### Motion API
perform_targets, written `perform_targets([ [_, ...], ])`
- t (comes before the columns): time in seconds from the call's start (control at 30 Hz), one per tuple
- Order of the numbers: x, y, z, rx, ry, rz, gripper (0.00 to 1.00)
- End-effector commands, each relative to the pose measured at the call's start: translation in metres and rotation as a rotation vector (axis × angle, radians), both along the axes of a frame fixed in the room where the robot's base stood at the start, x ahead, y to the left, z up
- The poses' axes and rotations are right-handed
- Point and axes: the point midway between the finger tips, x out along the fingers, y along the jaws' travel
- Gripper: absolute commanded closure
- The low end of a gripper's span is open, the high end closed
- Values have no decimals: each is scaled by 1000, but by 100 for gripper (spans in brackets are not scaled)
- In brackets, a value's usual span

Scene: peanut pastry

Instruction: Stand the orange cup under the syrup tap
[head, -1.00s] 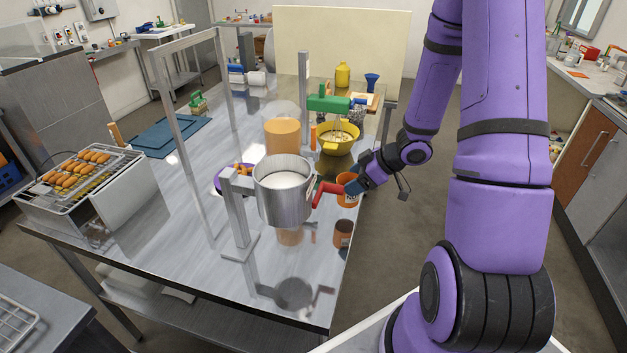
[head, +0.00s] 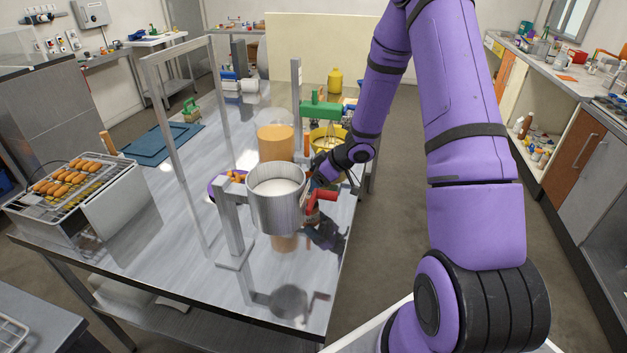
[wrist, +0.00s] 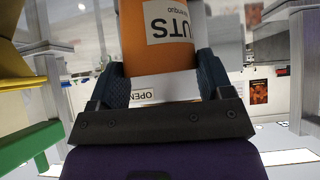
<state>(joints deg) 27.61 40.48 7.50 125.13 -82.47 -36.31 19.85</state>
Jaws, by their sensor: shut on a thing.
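The orange cup (wrist: 160,45) with a white label fills the top middle of the wrist view. My gripper (wrist: 160,78) is shut on it, one dark finger on each side. In the head view my gripper (head: 316,172) is just right of a metal pot (head: 275,210) of white contents, held on a grey stand. A red tap handle (head: 322,195) sticks out to the pot's right. The cup is mostly hidden there behind the pot and handle, so I cannot tell whether it is under the tap or touching the table.
A tall orange-filled container (head: 276,145) stands behind the pot. A yellow bowl (head: 328,138) under a green device (head: 322,111) is beyond my gripper. A grey frame (head: 186,150) rises on the left. The table's front (head: 200,275) is clear.

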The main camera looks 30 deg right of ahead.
Motion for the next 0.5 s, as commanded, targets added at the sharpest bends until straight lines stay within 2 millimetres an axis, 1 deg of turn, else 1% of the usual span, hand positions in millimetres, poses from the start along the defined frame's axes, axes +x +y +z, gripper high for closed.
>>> perform_targets([
  [0.03,0,0,-6,1,1,0,54],
  [0.1,0,0,-10,0,-1,1,54],
  [0.47,0,0,-12,0,-2,1,54],
  [0.5,0,0,-12,-1,-2,1,22],
])
